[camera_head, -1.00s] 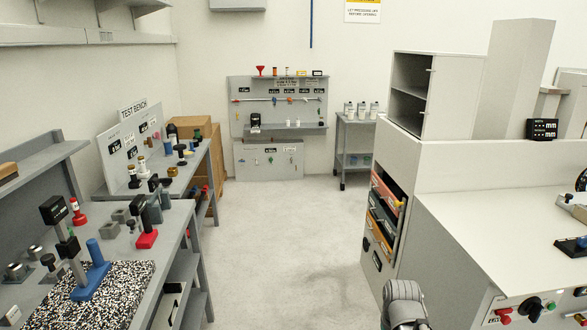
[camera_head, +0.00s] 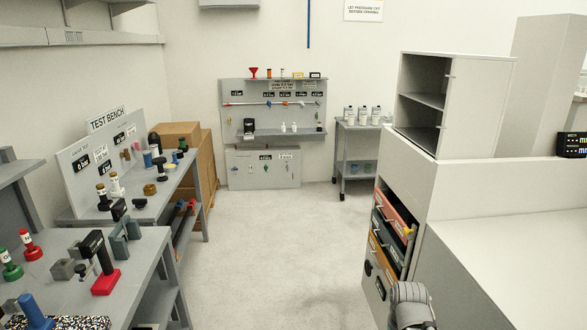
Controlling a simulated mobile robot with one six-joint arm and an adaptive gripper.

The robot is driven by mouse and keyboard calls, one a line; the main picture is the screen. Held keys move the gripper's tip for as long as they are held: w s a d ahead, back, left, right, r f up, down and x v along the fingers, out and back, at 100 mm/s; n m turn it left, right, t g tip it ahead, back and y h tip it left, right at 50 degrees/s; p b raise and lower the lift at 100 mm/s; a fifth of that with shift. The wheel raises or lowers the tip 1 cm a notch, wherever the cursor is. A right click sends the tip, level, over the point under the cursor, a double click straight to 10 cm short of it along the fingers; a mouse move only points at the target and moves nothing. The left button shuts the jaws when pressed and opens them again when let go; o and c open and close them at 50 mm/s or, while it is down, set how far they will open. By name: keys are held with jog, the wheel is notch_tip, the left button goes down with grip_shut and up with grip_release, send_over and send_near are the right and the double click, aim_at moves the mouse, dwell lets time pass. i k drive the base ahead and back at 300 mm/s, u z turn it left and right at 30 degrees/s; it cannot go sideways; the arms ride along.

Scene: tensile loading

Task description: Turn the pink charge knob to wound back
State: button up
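I cannot make out the pink charge knob for certain. A small pinkish part (camera_head: 137,147) shows at the right end of the test bench panel (camera_head: 76,160) on the left, too small to tell what it is or how it is turned. A grey rounded part of my own arm (camera_head: 410,303) shows at the bottom right of centre. My gripper's fingers are not in view.
The test bench (camera_head: 150,207) and a nearer grey bench (camera_head: 130,290) line the left. A drawer cabinet (camera_head: 398,195) and white counter (camera_head: 520,250) stand on the right. A tool board (camera_head: 272,118) and trolley (camera_head: 345,150) are at the back. The floor (camera_head: 280,240) between is clear.

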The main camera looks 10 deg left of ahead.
aim_at(136, 146)
jog(key=u, duration=0.1)
jog(key=i, duration=1.6)
jog(key=u, duration=0.55)
jog(key=i, duration=0.8)
jog(key=u, duration=0.55)
jog(key=i, duration=0.85)
jog(key=u, duration=0.6)
jog(key=i, duration=0.6)
jog(key=z, duration=0.3)
jog(key=k, duration=1.3)
jog(key=z, duration=0.65)
